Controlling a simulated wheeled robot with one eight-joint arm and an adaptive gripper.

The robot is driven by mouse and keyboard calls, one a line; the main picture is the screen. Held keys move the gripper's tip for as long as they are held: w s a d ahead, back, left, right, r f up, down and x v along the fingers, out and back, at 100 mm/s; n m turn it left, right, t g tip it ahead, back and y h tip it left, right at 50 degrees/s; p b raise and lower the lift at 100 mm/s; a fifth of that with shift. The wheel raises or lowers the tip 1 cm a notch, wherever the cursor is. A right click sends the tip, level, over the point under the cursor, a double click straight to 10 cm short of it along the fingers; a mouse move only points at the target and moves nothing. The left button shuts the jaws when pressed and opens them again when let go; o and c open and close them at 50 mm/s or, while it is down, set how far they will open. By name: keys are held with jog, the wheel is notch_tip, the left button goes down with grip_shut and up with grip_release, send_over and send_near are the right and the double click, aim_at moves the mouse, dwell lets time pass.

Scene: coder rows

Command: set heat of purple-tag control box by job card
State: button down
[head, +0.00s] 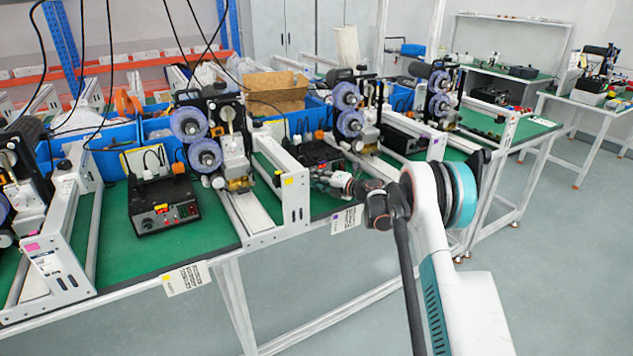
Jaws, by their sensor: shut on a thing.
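The black control box (320,153) on the middle green bench section stands behind a job card (346,219) with a purple mark. A purple tag (434,140) is on the white frame to its right. My gripper (317,177) reaches in from the right, low at the box's front face, and is shut on what appears to be a front knob. The fingers hide the knob and its setting. The box's display and the card's print are too small to read.
Another control box (163,205) with a lit display stands to the left, with a yellow-marked card (187,278) below it. A white frame plate (293,197) with a yellow tag stands close left of my gripper. Coder machines (225,140) stand between the boxes. The floor in front is clear.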

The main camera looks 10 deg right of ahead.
jog(key=shift+d, duration=0.1)
dwell(0.3)
jog(key=c, duration=1.4)
grip_release()
jog(key=shift+o, duration=0.2)
